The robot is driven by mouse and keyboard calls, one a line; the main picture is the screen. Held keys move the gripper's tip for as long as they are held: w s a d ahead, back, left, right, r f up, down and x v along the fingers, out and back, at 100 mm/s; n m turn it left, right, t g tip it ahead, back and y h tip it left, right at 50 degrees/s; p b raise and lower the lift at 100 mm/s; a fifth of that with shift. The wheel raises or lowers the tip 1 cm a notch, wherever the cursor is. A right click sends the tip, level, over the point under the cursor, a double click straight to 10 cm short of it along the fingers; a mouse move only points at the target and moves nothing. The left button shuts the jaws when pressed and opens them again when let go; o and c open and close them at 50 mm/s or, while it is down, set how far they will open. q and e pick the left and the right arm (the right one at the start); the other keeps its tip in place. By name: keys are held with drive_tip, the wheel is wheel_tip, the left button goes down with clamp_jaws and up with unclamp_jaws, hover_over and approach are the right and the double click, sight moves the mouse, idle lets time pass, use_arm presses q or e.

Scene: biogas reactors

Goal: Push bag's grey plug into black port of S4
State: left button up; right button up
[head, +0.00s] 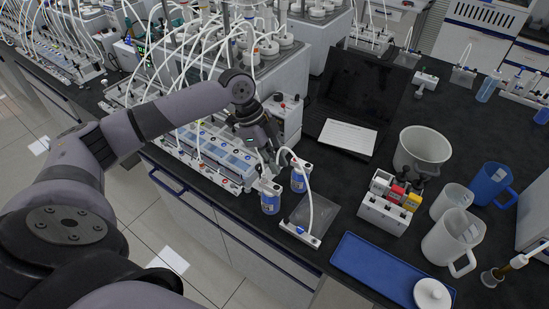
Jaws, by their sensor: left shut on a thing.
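My left gripper (272,156) is above the bench behind two blue-labelled bottles, with its fingers pointing down. It is shut at the end of a white tube (308,180); the grey plug itself is mostly hidden between the fingers. The tube arches over to the right and runs down to a clear flat bag (318,212) at a white stand (300,234) near the bench's front edge. The bottles (270,199) and (298,181) stand between gripper and bag. I cannot read which unit is S4, and its black port is too small to make out. My right gripper is not in view.
A long blue-and-white bath (205,155) with several tubes lies left of the gripper. A dark laptop (360,90), white bucket (422,148), box of coloured items (390,204), jugs (455,240) and blue tray (385,268) stand to the right.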

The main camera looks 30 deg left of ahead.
use_arm(q)
drive_tip(key=shift+f+b, duration=0.85)
drive_tip(key=shift+f, duration=1.5)
drive_tip(key=shift+p, duration=0.3)
drive_tip(key=shift+f, duration=0.4)
drive_tip(key=shift+f, duration=0.7)
idle(0.6)
drive_tip(key=o, duration=0.8)
drive_tip(key=shift+o, duration=0.2)
